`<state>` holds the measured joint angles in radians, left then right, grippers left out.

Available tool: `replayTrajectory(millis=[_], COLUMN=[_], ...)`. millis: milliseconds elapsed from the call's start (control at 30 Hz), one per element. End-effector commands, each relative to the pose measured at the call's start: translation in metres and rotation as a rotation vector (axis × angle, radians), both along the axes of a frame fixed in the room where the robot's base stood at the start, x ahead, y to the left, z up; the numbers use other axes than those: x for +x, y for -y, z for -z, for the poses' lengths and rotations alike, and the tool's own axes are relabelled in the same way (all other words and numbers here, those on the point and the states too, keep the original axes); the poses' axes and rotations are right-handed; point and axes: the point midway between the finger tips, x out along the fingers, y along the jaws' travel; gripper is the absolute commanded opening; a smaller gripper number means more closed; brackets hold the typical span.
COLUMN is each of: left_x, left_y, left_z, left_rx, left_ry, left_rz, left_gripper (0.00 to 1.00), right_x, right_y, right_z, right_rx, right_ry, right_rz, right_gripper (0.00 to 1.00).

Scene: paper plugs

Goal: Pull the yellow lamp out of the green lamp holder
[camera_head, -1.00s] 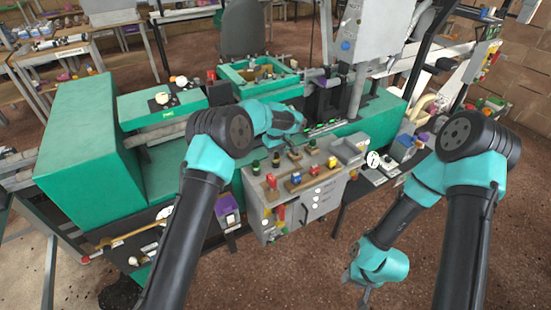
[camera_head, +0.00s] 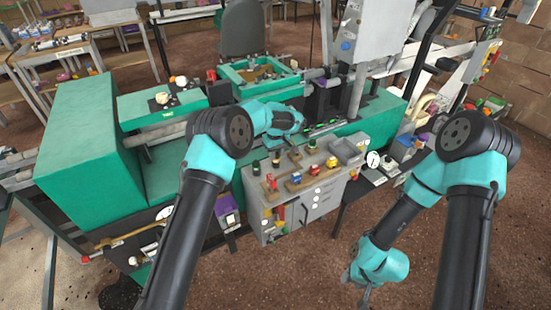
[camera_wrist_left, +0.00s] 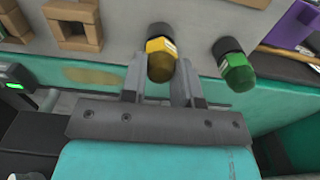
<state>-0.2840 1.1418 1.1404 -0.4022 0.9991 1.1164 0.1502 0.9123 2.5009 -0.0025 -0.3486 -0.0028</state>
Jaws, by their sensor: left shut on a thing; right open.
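The yellow lamp (camera_wrist_left: 161,66) sits between the two fingers of my left gripper (camera_wrist_left: 160,75), which is shut on it. A black round holder (camera_wrist_left: 160,31) is directly behind the lamp; lamp and holder appear in line, and I cannot tell whether they are apart. A green lamp-like piece (camera_wrist_left: 238,73) with a black base (camera_wrist_left: 228,47) is to the right in the left wrist view. In the head view my left gripper is at the back edge of the grey panel (camera_head: 310,200), its fingers mostly hidden by the wrist. My right gripper (camera_head: 364,295) is open and empty, low over the floor.
Wooden blocks (camera_wrist_left: 77,28) stand on the panel beside the lamp in the left wrist view. Red, yellow and blue pieces (camera_head: 295,178) stand along the panel front in the head view. A green machine bed (camera_head: 170,172) lies behind and left.

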Motion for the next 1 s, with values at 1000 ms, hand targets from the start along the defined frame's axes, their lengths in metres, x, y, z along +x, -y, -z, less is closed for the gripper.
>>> replayTrajectory(millis=[1000], left_x=[0.0], left_y=[0.0001], left_z=[-0.0073], left_rx=[0.0], left_ry=[0.0], left_rz=[0.0], left_gripper=[0.0], right_x=[0.0], right_y=[0.0], right_z=[0.0], right_rx=[0.0], right_ry=[0.0], right_rz=[0.0], right_gripper=[0.43])
